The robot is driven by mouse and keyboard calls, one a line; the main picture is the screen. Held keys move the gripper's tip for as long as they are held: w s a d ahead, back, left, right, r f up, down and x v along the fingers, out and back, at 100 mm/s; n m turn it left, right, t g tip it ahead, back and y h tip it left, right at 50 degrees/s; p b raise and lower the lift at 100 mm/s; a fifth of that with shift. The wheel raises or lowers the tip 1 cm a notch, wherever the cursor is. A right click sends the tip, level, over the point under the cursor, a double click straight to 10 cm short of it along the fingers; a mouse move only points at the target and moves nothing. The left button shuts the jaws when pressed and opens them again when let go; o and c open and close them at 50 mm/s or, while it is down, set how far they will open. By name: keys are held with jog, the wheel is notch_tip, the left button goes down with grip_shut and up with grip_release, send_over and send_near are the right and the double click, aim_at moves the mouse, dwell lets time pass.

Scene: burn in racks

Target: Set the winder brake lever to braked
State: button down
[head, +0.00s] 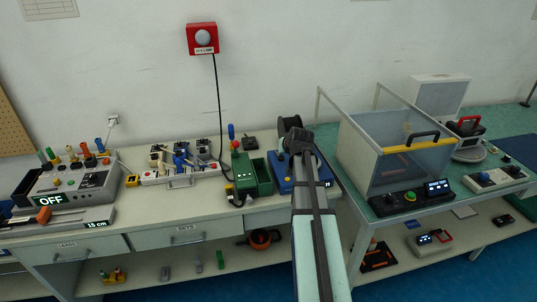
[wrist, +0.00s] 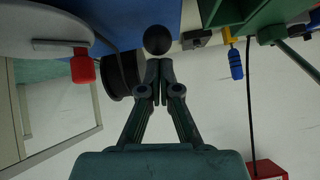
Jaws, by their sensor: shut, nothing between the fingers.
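The winder is a blue box (head: 284,186) with a black spool (head: 290,127), partly hidden by my arm. In the wrist view its blue body (wrist: 140,18) is at the top and the dark spool (wrist: 121,76) is just left of my fingers. A round black knob (wrist: 157,40) sits at my fingertips; contact cannot be told. A metal bar with a red grip (wrist: 83,66) lies further left, against a pale disc (wrist: 35,28). I cannot tell which part is the brake lever, or its setting. My gripper (wrist: 159,68) is shut and empty, also seen above the winder (head: 297,137).
A green device (head: 251,172) with a blue-handled lever (head: 231,132) stands close left of the winder. A clear-walled box (head: 395,150) stands on the right table. A cable (head: 217,100) hangs from the red wall lamp (head: 202,39).

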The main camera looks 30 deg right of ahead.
jog(key=shift+s+f, duration=0.4)
jog(key=shift+f, duration=0.05)
dwell(0.3)
jog(key=s+r, duration=0.5)
jog(key=r, duration=0.5)
jog(key=shift+s+a+r, duration=0.25)
jog(key=shift+s+a, duration=0.05)
jog(key=shift+a, duration=0.05)
